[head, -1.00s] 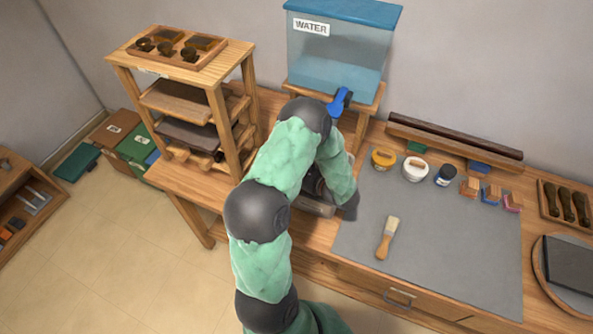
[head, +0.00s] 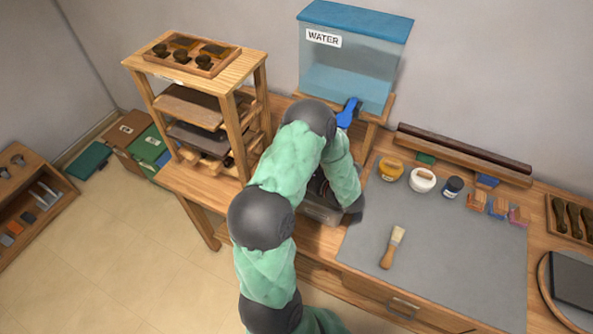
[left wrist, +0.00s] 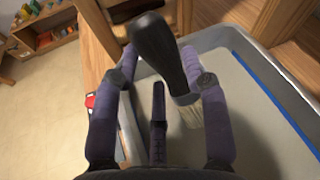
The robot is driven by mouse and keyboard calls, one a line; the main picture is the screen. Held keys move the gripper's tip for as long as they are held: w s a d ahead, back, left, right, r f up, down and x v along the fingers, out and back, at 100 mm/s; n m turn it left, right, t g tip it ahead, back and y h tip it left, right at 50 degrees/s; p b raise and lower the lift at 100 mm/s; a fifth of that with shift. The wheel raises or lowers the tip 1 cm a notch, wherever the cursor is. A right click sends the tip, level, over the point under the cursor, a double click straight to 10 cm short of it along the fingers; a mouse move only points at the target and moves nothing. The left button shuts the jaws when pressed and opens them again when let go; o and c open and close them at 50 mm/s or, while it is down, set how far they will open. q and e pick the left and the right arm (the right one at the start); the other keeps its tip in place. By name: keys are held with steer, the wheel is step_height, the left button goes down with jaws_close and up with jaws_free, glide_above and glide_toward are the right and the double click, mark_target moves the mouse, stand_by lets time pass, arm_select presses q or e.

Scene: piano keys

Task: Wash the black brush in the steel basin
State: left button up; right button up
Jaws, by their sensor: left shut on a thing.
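The black brush (left wrist: 160,55) is held between the fingers of my left gripper (left wrist: 160,62) in the left wrist view. Its dark handle points up toward the camera, and its pale bristles (left wrist: 192,116) point down over the inside of the steel basin. The steel basin (left wrist: 262,118) fills the right of that view, with a grey rim and a blue strip along its inside. In the head view only a piece of the basin (head: 322,213) shows under my arm; the brush is hidden there. I cannot tell whether the bristles touch the basin floor. My right gripper is out of view.
A water tank (head: 352,60) with a blue tap (head: 347,113) stands behind the basin. A wooden rack (head: 195,85) is to the left. A grey mat (head: 450,250) to the right holds a wooden-handled brush (head: 393,248), with jars (head: 422,180) at its back.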

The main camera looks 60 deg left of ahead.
arm_select(q)
steer(key=shift+r+p, duration=1.3)
steer(key=shift+r, duration=1.05)
steer(key=shift+r, duration=0.1)
step_height(320, 180, up, 6)
steer(key=p, duration=0.3)
steer(key=shift+p, duration=0.3)
